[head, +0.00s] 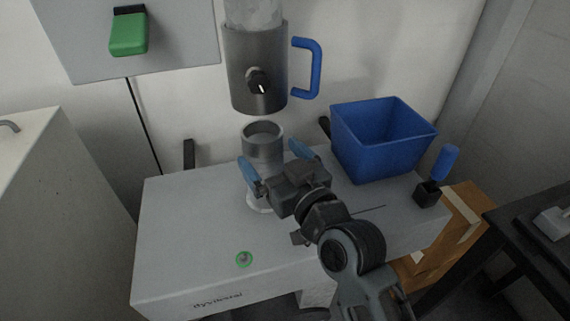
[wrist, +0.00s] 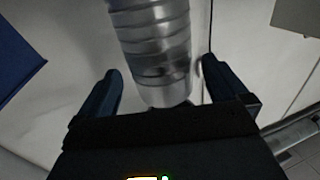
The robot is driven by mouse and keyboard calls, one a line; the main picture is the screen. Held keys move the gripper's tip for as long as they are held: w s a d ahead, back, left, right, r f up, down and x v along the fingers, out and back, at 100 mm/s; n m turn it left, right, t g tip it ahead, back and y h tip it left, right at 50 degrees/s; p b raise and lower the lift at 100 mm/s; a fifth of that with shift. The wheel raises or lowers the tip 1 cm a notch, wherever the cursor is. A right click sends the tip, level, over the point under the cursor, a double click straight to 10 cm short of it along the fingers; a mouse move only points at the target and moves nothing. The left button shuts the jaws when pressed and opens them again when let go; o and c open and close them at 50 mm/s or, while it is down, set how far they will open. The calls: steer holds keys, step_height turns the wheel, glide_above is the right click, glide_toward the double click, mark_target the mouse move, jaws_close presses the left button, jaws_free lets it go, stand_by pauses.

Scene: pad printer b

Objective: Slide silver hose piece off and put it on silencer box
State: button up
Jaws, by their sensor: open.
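The silver hose piece (head: 263,146) stands upright on the grey box top, below the hanging metal cylinder with the blue handle. It looks ribbed and has an open top. The grey box (head: 190,230), which may be the silencer box, carries it. My gripper (head: 278,162) is open, with one blue finger on the left and one on the right of the hose piece. In the wrist view the hose piece (wrist: 155,45) shows between the two open fingers (wrist: 165,85). I cannot tell whether either finger touches it. Part of its lower right side is hidden by my gripper in the head view.
A blue bin (head: 382,140) stands on the box top at right, near a blue-handled tool in a black holder (head: 428,193). A metal cylinder (head: 256,70) hangs above the hose piece. The box top's left side is clear.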

steer(key=shift+x, duration=1.75)
steer(key=shift+s, duration=0.1)
steer(key=shift+c, duration=0.4)
steer(key=shift+p, duration=0.3)
steer(key=c, duration=0.9)
